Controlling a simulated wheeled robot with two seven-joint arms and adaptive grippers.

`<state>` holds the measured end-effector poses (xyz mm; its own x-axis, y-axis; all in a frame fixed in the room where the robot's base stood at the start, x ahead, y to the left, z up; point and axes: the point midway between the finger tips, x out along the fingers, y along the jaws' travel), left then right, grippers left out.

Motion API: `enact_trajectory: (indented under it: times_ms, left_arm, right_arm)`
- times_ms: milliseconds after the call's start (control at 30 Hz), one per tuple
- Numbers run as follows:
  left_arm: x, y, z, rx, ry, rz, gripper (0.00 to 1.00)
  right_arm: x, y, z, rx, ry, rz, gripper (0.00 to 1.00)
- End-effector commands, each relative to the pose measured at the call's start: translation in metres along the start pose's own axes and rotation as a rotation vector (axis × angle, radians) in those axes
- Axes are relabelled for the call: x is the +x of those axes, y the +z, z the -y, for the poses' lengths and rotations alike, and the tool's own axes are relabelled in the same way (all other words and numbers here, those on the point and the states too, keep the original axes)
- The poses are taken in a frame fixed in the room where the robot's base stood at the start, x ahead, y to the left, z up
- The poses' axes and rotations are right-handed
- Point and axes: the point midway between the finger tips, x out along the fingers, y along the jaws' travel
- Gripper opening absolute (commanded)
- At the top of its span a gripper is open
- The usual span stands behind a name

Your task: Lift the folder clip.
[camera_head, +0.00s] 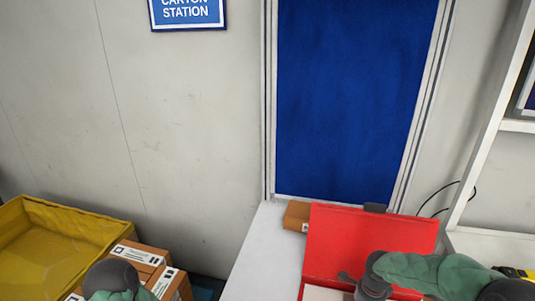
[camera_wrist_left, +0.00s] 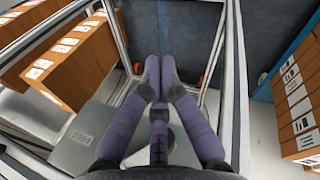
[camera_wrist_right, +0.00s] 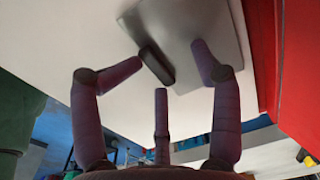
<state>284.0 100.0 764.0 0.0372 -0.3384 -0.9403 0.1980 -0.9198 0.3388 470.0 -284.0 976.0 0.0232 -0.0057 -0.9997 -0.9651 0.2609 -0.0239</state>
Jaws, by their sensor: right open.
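A dark, elongated clip (camera_wrist_right: 157,66) lies at the edge of a flat grey sheet (camera_wrist_right: 195,35) in the right wrist view. My right gripper (camera_wrist_right: 171,58) is open, with its fingertips on either side of the clip; whether they touch it I cannot tell. In the head view my right gripper (camera_head: 364,283) is in front of an upright red panel (camera_head: 345,235), and a small dark piece (camera_head: 375,208) shows at that panel's top edge. My left gripper (camera_wrist_left: 160,75) has its fingers together with nothing visible between them, over a cart away from the clip.
A white table (camera_head: 252,262) carries a small brown box (camera_head: 297,216) beside the red panel. A yellow bin (camera_head: 75,222) and brown cartons (camera_head: 147,257) are at the left. A white shelf frame (camera_head: 487,145) stands at the right. A red surface (camera_wrist_right: 292,70) borders the grey sheet.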

Motion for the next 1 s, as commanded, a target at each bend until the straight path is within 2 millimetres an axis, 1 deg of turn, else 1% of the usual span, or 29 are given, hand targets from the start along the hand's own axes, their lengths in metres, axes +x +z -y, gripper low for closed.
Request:
enact_trajectory:
  times_ms: [33, 167, 200, 233, 267, 633, 1000]
  left_arm:
    - [0.002, 0.000, 0.001, 0.000, 0.000, -0.001, 0.00]
    - [0.001, -0.001, 0.000, 0.000, 0.000, -0.001, 0.00]
    - [0.001, -0.001, 0.000, 0.000, 0.000, -0.001, 0.00]
    - [0.001, -0.001, 0.000, 0.000, 0.000, -0.001, 0.00]
    - [0.001, 0.000, 0.000, 0.000, 0.000, -0.001, 0.00]
    - [-0.001, 0.000, 0.000, 0.000, 0.000, -0.001, 0.00]
    - [-0.010, 0.000, -0.004, 0.000, 0.000, -0.001, 0.00]
  right_arm:
    - [0.015, 0.002, -0.012, -0.008, 0.035, -0.003, 0.31]
    - [0.015, 0.001, -0.012, -0.008, 0.036, -0.003, 0.31]
    - [0.015, 0.001, -0.013, -0.008, 0.037, -0.003, 0.55]
    - [0.015, 0.001, -0.013, -0.007, 0.037, -0.003, 0.47]
    - [0.015, 0.001, -0.013, -0.007, 0.038, -0.003, 0.43]
    - [0.013, 0.001, -0.013, -0.006, 0.045, -0.005, 0.41]
    - [0.006, 0.001, -0.013, -0.006, 0.072, -0.006, 0.34]
